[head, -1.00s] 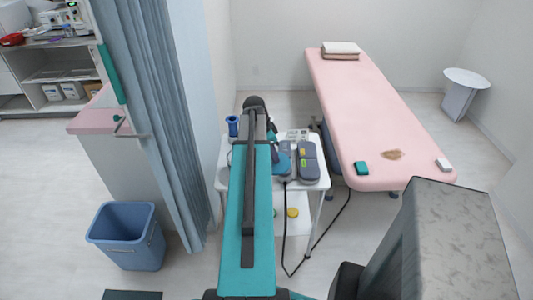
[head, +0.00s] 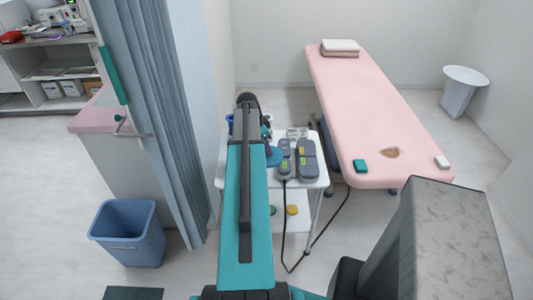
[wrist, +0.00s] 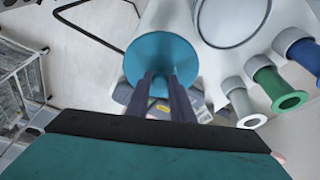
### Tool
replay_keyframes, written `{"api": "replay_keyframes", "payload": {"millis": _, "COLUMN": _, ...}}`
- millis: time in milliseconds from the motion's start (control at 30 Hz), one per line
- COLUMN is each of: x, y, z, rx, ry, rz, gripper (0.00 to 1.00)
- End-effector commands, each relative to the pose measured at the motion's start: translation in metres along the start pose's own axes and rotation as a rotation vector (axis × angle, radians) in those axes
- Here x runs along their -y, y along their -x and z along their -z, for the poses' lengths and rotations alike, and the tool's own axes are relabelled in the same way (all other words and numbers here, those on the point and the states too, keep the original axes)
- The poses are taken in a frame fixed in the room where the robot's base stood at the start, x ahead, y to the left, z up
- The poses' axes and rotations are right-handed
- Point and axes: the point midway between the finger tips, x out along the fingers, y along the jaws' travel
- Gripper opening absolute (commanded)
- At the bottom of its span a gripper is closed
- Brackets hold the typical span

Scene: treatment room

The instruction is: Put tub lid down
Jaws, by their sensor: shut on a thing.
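The tub lid is a blue disc (wrist: 158,58) at the upper middle of the wrist view. My gripper (wrist: 168,78) has both dark fingers over its lower part and is shut on it. In the head view a blue disc, seemingly the lid (head: 275,156), shows just right of my arm, over the white trolley (head: 222,178). My fingertips are hidden behind the arm there.
Two grey handheld devices (head: 306,160) lie on the trolley's right side, with a cable hanging down. The pink couch (head: 365,110) stands right, the curtain (head: 150,110) left.

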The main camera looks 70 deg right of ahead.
Motion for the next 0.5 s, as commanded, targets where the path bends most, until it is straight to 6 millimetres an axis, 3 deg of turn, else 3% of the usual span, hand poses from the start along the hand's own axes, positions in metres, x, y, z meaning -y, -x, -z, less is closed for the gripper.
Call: {"api": "replay_keyframes", "payload": {"millis": 500, "x": 0.000, "y": -0.029, "z": -0.010, "rx": 0.000, "ry": 0.000, "rz": 0.000, "gripper": 0.00}}
